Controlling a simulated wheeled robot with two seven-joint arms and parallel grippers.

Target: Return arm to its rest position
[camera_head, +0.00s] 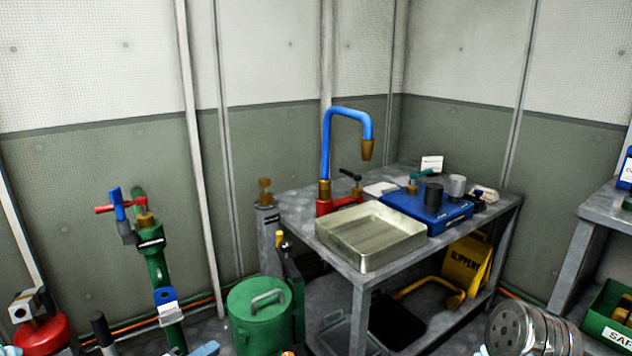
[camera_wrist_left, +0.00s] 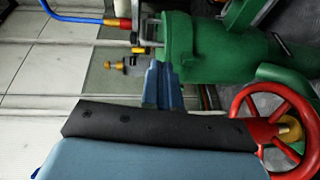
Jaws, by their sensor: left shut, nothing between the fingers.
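My left gripper (camera_wrist_left: 163,80) shows in the left wrist view as two blue fingers, shut together with nothing between them. Its fingertips appear in front of a green cylinder, and I cannot tell the gap between them. In the head view only a small light blue part of my left gripper (camera_head: 206,349) shows at the bottom edge, left of the green lidded canister (camera_head: 260,315). Most of the left arm is outside the picture. Another small light blue piece at the bottom edge, right of centre, may belong to my right arm; its fingers cannot be made out.
A red handwheel (camera_wrist_left: 272,125) is close on the right in the left wrist view. A green pipe stand (camera_head: 157,262) with a red-and-blue valve handle stands left. A grey metal table (camera_head: 344,262) carries a metal tray (camera_head: 370,236), blue case (camera_head: 426,211) and blue spout (camera_head: 326,150).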

